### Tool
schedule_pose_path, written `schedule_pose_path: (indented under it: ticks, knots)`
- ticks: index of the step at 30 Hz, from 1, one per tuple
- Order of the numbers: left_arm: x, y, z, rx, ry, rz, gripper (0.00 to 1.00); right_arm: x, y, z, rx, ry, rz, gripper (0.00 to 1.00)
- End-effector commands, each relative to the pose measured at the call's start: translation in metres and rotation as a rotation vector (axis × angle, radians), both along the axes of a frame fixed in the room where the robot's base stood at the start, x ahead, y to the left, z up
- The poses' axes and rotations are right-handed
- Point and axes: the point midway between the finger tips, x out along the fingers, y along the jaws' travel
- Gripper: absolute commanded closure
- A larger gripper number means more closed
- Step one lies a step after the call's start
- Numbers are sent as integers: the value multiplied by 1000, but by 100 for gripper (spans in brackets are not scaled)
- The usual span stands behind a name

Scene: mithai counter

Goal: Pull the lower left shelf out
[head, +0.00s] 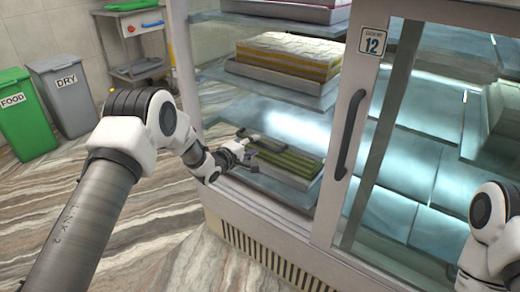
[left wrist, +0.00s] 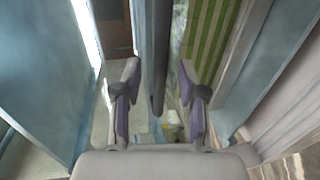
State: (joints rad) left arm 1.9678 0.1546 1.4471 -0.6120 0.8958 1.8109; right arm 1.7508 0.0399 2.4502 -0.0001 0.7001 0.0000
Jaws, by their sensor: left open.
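The lower left shelf (head: 280,191) is a glass shelf low in the left bay of the display case, with a tray of green striped sweets (head: 291,163) on it. My left gripper (head: 250,150) is at the bay's open front, just left of the sweets. In the left wrist view its fingers (left wrist: 160,92) are apart, with a dark grey bar (left wrist: 157,60) between them. I cannot tell whether they touch the bar. The green striped sweets (left wrist: 208,38) show beyond the right finger. My right gripper is out of view; only part of that arm shows at right.
Yellow layered sweets (head: 288,57) sit on the shelf above. Green (head: 27,112) and grey (head: 65,92) bins stand at far left. The floor before the case is clear.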

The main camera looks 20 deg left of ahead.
Motion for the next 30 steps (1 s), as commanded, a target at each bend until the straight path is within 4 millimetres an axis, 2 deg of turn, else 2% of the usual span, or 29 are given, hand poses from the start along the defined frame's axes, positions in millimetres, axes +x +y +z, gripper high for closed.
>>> schedule_pose_path:
  ticks: [3, 6, 14, 15, 17, 18, 30]
  knots:
    - [19, -8, -8, 2, -2, -3, 59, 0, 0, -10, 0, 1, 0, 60]
    - [29, -11, -8, 2, -1, -1, 59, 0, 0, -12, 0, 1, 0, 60]
    - [31, -12, -7, 0, 1, -1, 59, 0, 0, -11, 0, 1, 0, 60]
    - [31, -12, -8, 0, 1, -1, 73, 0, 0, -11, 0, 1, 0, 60]
    - [31, -12, -8, 0, 1, 0, 94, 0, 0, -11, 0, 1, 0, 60]
    - [31, -12, -8, 0, 1, 0, 100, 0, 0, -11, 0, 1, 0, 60]
    - [26, -10, -6, 0, 3, 0, 100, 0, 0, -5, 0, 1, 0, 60]
